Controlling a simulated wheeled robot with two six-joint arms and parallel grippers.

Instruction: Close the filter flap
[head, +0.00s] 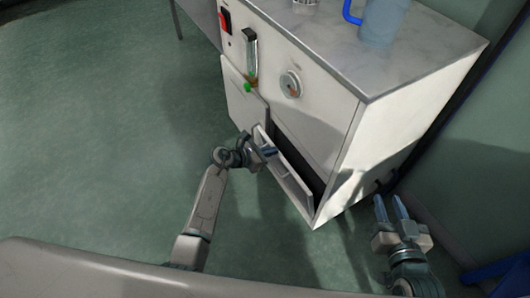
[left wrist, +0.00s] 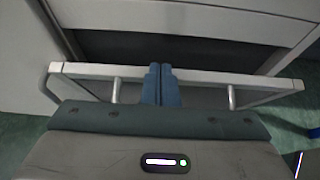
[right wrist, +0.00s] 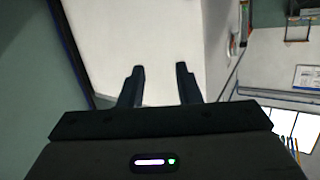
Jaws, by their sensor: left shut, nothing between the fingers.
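The filter flap (head: 287,170) is a white panel low on the front of the white cabinet (head: 325,128). It is tilted outward, with a dark opening behind it. In the left wrist view the flap's top edge (left wrist: 215,80) runs across the picture in front of the dark slot. My left gripper (head: 269,151) is shut and empty at the flap's upper edge; in the left wrist view its fingertips (left wrist: 161,70) overlap that edge, and I cannot tell if they touch it. My right gripper (head: 391,207) is open and empty, right of the cabinet; its fingers (right wrist: 160,75) stand apart in the right wrist view.
The cabinet front carries a red switch (head: 225,20), a flow tube (head: 250,52) with a green knob (head: 247,87), and a round dial (head: 290,84). A blue-handled jug (head: 383,20) stands on the grey top. The green floor (head: 110,130) to the left is clear.

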